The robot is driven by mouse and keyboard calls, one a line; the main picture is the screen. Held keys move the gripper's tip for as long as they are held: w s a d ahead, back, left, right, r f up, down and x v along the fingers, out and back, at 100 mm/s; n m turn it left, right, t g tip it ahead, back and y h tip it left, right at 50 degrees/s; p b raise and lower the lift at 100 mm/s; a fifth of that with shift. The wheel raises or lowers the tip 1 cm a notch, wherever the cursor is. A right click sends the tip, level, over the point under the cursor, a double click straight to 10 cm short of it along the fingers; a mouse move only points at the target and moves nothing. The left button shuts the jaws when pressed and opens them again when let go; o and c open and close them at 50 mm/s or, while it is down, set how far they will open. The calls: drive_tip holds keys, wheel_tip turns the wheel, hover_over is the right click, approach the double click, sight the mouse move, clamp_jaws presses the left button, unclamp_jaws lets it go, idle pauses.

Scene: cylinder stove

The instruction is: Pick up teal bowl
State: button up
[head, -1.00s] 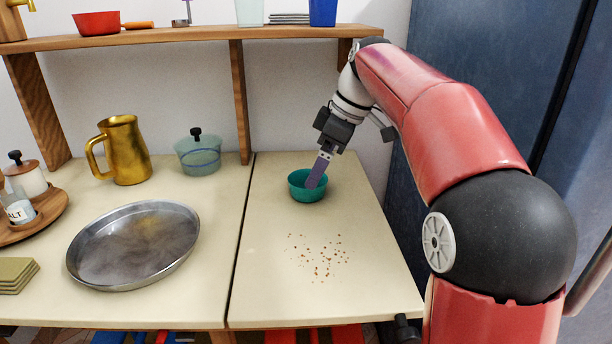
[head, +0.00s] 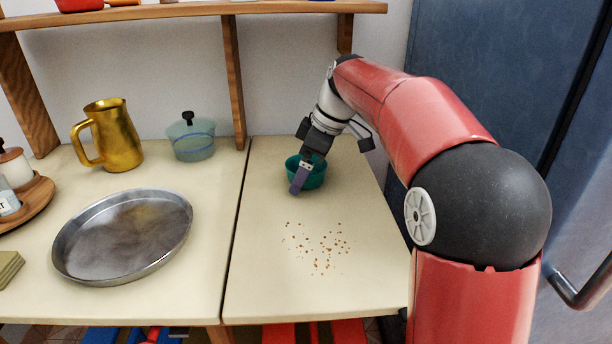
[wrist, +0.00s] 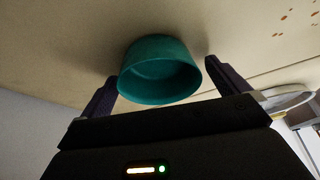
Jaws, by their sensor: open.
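The teal bowl (head: 315,176) stands upright on the right-hand counter, towards the back. My gripper (head: 299,181) points down at it, with one purple finger visible in front of the bowl's left side. The jaws are open and hold nothing. The second finger is hidden in the head view, and I cannot tell whether the visible one touches the bowl.
Brown crumbs (head: 318,246) lie in front of the bowl. A round metal tray (head: 125,235), a gold pitcher (head: 119,140) and a lidded blue-green pot (head: 191,142) stand on the left counter. A wooden shelf (head: 190,17) runs above. A blue fridge-like panel (head: 450,60) borders the right side.

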drive_tip(key=c, duration=1)
drive_tip(key=shift+r, duration=0.1)
